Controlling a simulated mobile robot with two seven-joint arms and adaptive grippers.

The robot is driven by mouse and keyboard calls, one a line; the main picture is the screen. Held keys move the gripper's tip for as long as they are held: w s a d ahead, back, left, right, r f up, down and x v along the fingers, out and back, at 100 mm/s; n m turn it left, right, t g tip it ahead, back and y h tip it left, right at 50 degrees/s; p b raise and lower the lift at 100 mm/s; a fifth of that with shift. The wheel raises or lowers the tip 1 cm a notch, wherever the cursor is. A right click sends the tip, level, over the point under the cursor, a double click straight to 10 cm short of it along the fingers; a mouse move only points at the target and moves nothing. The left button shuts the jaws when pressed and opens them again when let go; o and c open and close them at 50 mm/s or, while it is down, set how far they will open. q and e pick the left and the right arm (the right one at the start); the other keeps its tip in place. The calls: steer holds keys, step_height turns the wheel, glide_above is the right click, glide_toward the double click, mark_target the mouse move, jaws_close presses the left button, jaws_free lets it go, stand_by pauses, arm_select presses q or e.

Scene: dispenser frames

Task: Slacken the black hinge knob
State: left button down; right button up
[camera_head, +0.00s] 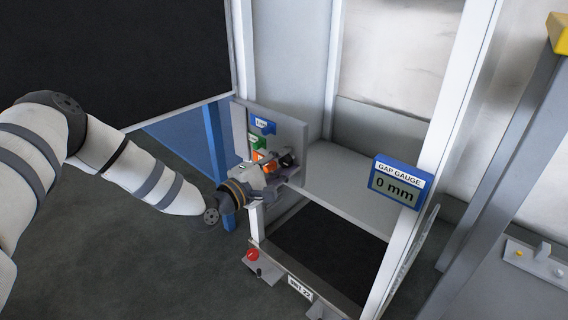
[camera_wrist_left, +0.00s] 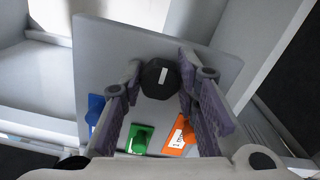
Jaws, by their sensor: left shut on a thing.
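The black hinge knob (camera_wrist_left: 156,78), with a white mark on its face, sits on a grey plate (camera_wrist_left: 110,60). In the head view the knob (camera_head: 286,159) is partly covered by my gripper. My left gripper (camera_head: 277,168) reaches it from the front left. In the left wrist view, the fingers of my left gripper (camera_wrist_left: 160,86) stand on either side of the knob and are shut on it. My right gripper is in neither view.
The gap gauge (camera_head: 397,183) reads 0 mm. A red button (camera_head: 253,255) is at the frame's lower front. A dark panel (camera_head: 120,50) fills the upper left.

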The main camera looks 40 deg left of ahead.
arm_select(q)
steer(key=shift+d+f+n, duration=0.1)
steer(key=shift+n, duration=0.6)
steer(key=c, duration=1.2)
jaws_free()
steer(key=s, duration=0.8)
steer(key=s+a, duration=0.1)
steer(key=s, duration=0.3)
